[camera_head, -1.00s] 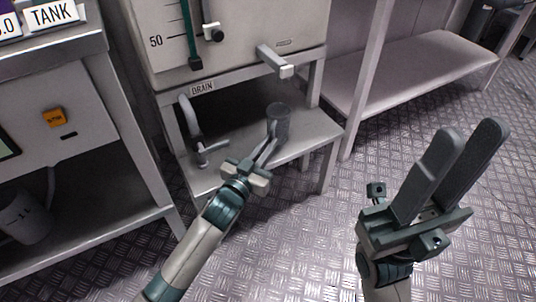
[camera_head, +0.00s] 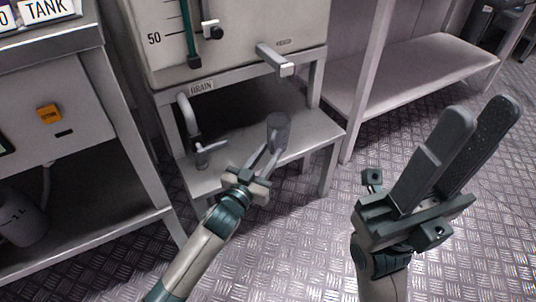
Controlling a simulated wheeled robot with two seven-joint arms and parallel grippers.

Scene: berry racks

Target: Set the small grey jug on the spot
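The small grey jug (camera_head: 278,128) is a dark grey cylinder at the low metal shelf (camera_head: 310,128) under the machine. My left gripper (camera_head: 270,150) reaches in from the lower left, and its two thin fingers meet the jug's lower part. The fingers look closed around it, though the far finger is partly hidden. I cannot tell whether the jug rests on the shelf or hangs just above it. My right gripper (camera_head: 470,125) is up at the right, empty, with a narrow gap between its fingers. No marked spot can be made out.
The grey machine (camera_head: 235,45) with a gauge and a jutting lever (camera_head: 275,58) stands above the shelf. A bent drain pipe (camera_head: 188,115) with a tap (camera_head: 205,150) is left of the jug. Another bench (camera_head: 430,75) stands at the right. A larger grey container (camera_head: 22,218) sits lower left.

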